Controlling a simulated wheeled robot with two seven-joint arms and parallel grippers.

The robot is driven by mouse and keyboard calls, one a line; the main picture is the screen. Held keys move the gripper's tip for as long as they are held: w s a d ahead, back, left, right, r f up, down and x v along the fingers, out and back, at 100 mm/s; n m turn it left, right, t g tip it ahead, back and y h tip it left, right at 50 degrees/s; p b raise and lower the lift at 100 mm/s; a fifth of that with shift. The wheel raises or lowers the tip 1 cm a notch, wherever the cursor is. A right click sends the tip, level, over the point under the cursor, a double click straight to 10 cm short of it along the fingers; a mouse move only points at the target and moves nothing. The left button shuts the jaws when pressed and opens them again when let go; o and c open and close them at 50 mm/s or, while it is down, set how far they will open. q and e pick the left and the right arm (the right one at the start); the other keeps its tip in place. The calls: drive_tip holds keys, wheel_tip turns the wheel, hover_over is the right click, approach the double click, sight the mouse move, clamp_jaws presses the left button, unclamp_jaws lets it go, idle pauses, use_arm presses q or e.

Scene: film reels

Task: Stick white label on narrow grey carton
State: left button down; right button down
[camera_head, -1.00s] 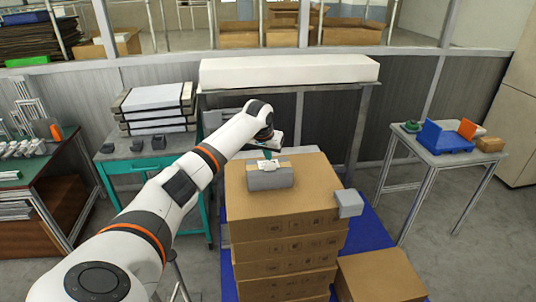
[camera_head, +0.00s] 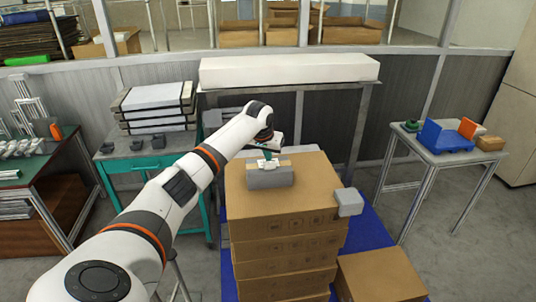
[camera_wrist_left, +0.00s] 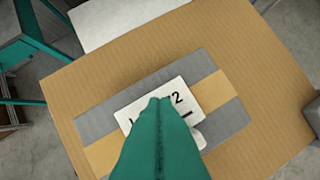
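The narrow grey carton (camera_head: 270,180) lies on top of a stack of brown boxes, with a tan tape strip along it. In the left wrist view the carton (camera_wrist_left: 225,128) lies under my fingers. The white label (camera_head: 268,164), with black print, is at the carton's top over the tape; it also shows in the left wrist view (camera_wrist_left: 177,89). My left gripper (camera_head: 267,155) has its green fingers together at the label, seemingly pinching it, and they hide part of it. I cannot tell whether the label fully touches the carton. My right gripper is out of view.
A smaller grey box (camera_head: 348,202) sits at the right front corner of the brown box stack (camera_head: 285,222). A teal table (camera_head: 150,163) with stacked cases stands left. A grey table (camera_head: 455,158) with a blue bin (camera_head: 445,136) stands right.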

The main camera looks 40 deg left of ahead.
use_arm(q)
drive_tip(key=shift+f, duration=0.4)
idle(0.6)
drive_tip(key=shift+r+p, duration=0.65)
drive_tip(key=shift+r, duration=2.4)
